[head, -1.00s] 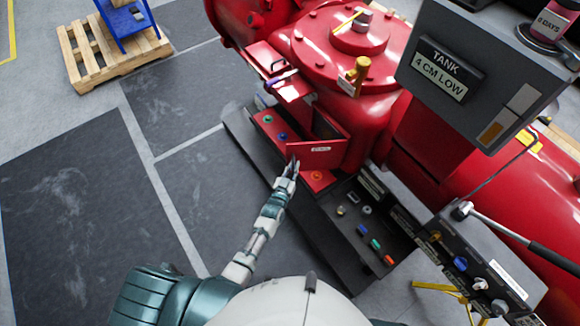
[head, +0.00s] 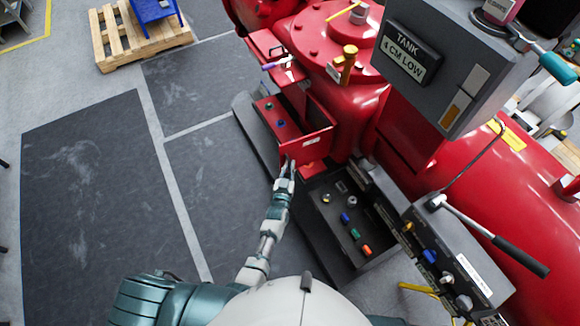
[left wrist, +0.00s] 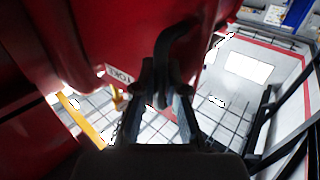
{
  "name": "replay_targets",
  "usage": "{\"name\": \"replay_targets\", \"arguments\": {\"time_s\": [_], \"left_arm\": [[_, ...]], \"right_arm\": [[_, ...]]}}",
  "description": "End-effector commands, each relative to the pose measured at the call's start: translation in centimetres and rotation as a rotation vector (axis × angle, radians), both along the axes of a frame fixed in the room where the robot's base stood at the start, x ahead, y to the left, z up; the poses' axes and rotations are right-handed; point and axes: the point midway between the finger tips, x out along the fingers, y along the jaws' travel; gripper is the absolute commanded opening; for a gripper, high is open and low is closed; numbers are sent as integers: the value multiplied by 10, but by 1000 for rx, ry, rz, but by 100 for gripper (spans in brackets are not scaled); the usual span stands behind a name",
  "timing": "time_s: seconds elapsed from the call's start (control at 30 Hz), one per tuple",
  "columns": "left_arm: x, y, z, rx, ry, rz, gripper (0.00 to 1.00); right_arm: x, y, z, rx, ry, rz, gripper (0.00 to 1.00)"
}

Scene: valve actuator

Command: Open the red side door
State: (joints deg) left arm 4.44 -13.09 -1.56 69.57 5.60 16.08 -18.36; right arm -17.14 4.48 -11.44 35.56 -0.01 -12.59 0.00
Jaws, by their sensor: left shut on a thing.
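The red side door (head: 304,146) is a flat red panel with a white label. It stands swung out from the red housing, and an interior with small knobs (head: 281,123) shows behind it. My left gripper (head: 287,168) is at the door's lower left edge. In the left wrist view, the gripper (left wrist: 165,97) is shut on a dark curved door handle (left wrist: 177,45) against the red panel. The fingers hide the exact grip. My right gripper is not in view.
A black control box (head: 345,225) with coloured knobs stands to the right of the door. A grey sign box (head: 428,65) hangs over the red tank. A long lever (head: 480,225) crosses the lower right. Dark floor mats (head: 95,190) lie clear on the left.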

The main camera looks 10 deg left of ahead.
Motion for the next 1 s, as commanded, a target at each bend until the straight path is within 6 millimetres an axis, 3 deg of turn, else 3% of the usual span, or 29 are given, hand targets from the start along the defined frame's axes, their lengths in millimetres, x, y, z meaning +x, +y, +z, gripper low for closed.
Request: {"name": "replay_targets", "arguments": {"time_s": [0.27, 0.3, 0.4, 0.77, 1.0], "left_arm": [[0, -2, 1, 5, -3, 2, 0], [0, -3, 1, 6, -3, 2, 16], [0, -3, 1, 5, -2, 2, 37], [-6, -3, -1, 3, 1, 2, 37], [-51, -2, -2, 3, 2, 2, 37]], "right_arm": [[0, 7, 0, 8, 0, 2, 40], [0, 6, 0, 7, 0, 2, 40], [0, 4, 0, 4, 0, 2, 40], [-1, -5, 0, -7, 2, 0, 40], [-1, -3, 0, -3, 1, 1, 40]]}}
